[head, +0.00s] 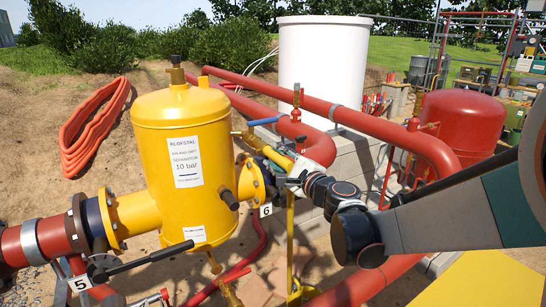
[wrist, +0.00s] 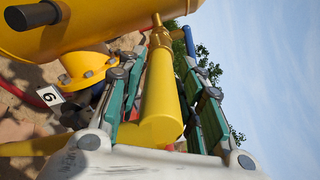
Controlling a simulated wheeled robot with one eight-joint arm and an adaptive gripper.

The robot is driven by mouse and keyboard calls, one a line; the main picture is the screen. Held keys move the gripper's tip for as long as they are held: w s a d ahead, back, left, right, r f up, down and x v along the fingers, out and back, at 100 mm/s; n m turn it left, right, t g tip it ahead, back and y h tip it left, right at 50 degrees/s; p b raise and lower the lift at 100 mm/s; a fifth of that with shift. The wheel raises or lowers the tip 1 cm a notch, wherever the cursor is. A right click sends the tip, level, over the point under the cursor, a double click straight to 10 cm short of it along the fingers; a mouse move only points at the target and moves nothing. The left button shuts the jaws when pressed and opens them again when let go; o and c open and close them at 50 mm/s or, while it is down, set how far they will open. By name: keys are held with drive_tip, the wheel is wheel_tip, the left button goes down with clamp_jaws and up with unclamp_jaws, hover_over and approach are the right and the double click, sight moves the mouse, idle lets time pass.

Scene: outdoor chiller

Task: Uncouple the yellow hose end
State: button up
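The yellow hose end (wrist: 160,100) is a smooth cylinder that narrows to a brass coupling (wrist: 160,37) in the wrist view. In the head view the yellow hose end (head: 278,157) is small and partly hidden by my gripper (head: 290,172), to the right of the yellow tank. My gripper's teal-padded fingers (wrist: 165,88) lie on either side of the hose end. The gaps are very narrow, and I cannot tell whether the pads touch it. The coupling is beyond the fingertips.
The yellow separator tank (head: 182,165) stands close to the left of my gripper. A blue-handled valve (head: 266,121) and red pipes (head: 385,130) are behind it. A tag marked 6 (head: 266,210) sits below. A black lever (head: 150,258) juts out at front left.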

sight(291, 167)
clamp_jaws()
drive_tip(key=shift+s+f, duration=0.1)
drive_tip(key=shift+s+d, duration=0.3)
drive_tip(key=shift+s+d, duration=0.15)
drive_tip(key=shift+s, duration=0.05)
idle(0.3)
drive_tip(key=shift+v, duration=2.55)
unclamp_jaws()
clamp_jaws()
